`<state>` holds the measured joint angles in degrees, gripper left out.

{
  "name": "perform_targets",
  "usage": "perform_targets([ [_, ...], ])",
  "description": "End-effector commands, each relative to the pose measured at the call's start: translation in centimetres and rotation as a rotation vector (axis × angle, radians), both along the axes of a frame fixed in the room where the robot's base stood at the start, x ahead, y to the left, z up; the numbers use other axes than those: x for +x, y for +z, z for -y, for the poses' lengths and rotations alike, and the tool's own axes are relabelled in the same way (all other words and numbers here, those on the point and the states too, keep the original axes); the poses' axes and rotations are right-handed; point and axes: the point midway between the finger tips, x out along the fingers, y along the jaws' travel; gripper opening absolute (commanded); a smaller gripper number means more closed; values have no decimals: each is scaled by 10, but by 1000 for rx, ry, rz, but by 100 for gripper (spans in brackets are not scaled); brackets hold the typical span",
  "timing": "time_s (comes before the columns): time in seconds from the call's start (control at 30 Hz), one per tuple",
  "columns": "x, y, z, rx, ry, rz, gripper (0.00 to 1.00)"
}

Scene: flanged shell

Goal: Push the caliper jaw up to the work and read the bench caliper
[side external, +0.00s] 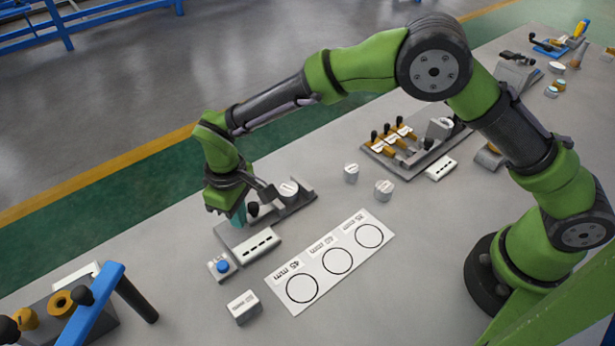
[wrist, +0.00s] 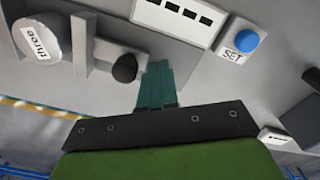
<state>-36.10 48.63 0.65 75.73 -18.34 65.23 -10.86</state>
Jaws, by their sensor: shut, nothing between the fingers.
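The bench caliper (side external: 296,205) is a grey rail fixture on the bench. A light round work piece (side external: 288,189) stands in it, and the wrist view shows it labelled "three" (wrist: 38,38). An upright grey jaw plate (wrist: 80,42) is beside the work; whether they touch is unclear. A black knob (side external: 253,209) stands on the caliper, also in the wrist view (wrist: 125,68). My gripper (side external: 238,214) is shut and empty, its teal fingers (wrist: 155,85) close beside the knob on the side away from the work. The caliper display (side external: 249,244) shows dashes.
A blue button (side external: 222,266) marked SET is near the display. A white sheet (side external: 345,262) has circles marked 45, 40 and 35 mm. Two round pieces (side external: 351,173) (side external: 384,189) stand behind it. A small block (side external: 243,307) sits in front. A clamp fixture (side external: 375,147) is further back.

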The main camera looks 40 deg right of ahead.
Motion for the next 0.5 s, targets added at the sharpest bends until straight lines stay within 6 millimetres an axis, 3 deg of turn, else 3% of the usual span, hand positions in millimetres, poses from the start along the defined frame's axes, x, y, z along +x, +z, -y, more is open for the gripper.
perform_targets([
  [0.5, 0, 0, 4, 0, 0, 0, 0],
])
